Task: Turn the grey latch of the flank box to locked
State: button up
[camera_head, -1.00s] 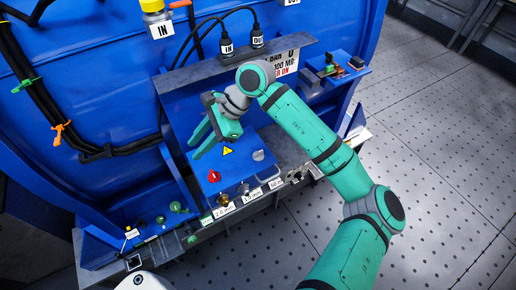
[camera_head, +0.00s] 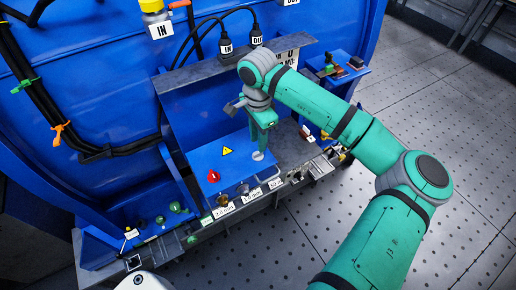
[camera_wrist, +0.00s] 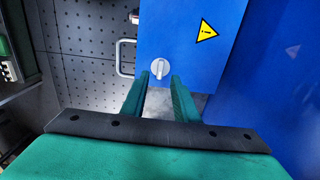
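The flank box (camera_head: 233,164) is blue with a yellow warning triangle on its top face; it also shows in the wrist view (camera_wrist: 185,40). The grey latch (camera_wrist: 160,68) is a round knob with a raised bar, near the box's edge. In the head view the latch (camera_head: 258,155) sits just below my fingertips. My gripper (camera_wrist: 160,78) is open, pointing down, with its two green fingers apart and the latch between and just beyond their tips. In the head view my gripper (camera_head: 262,145) hides part of the box's right side. Contact with the latch cannot be told.
A red knob (camera_head: 213,176) sits on the same box at the left. A metal handle (camera_wrist: 124,58) stands along the box's front edge. Labelled fittings (camera_head: 224,211) line the ledge below. A grey overhang (camera_head: 240,65) and cables are behind. The perforated floor is clear at right.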

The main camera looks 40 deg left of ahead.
aim_at(258, 154)
jog(key=shift+f, duration=2.6)
jog(key=shift+c, duration=0.6)
grip_shut()
